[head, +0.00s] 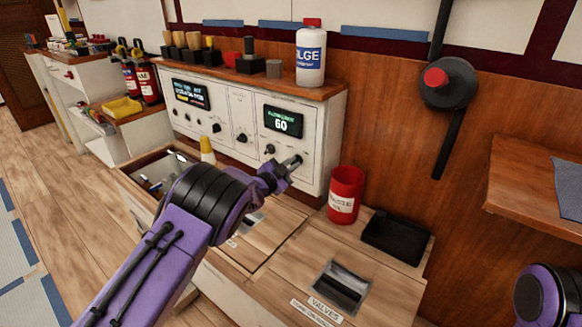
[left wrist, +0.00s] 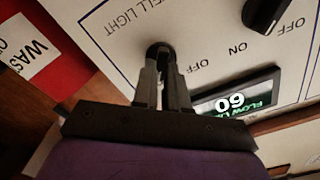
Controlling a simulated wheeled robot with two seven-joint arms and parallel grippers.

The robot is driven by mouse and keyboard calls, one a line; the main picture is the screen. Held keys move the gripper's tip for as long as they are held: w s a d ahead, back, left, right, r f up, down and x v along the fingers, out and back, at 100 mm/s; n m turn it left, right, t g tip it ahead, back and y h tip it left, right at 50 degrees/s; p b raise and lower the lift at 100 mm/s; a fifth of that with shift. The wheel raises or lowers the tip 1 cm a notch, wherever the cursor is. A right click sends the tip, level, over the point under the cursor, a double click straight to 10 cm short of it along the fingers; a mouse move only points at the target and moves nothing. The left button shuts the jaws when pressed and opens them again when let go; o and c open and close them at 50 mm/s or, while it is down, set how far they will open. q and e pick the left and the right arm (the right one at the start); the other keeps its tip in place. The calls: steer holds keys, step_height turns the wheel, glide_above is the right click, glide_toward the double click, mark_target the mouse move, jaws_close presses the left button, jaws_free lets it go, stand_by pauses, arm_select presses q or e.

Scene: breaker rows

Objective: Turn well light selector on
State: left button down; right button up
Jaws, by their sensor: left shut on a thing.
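The white control panel (head: 240,108) stands against the wall in the head view. My left gripper (head: 292,163) reaches its lower right part, below the green "60" display (head: 283,122). In the left wrist view, where lettering is upside down, my left gripper (left wrist: 166,62) is shut on the black well light selector (left wrist: 157,48), beside the "ELL LIGHT" lettering (left wrist: 118,20). The fingers cover most of the selector, so I cannot tell which way it points. An "OFF" label (left wrist: 201,65) is close by. My right gripper is not in view.
Another black knob (left wrist: 268,12) is near the held one on the panel. A red canister (head: 346,195) and a black tray (head: 396,237) stand on the wooden counter to the right. A white bottle (head: 311,55) stands on top of the panel. An open drawer (head: 150,178) is at left.

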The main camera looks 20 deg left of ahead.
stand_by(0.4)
arm_select(q)
steer(key=shift+f, duration=0.1)
steer(key=c, duration=1.2)
jaws_free()
steer(key=shift+o, duration=0.2)
steer(key=shift+s, duration=0.1)
steer(key=p+v, duration=0.1)
steer(key=v, duration=0.9)
steer(key=shift+s+p, duration=0.2)
steer(key=shift+p, duration=0.15)
steer(key=shift+a, duration=0.15)
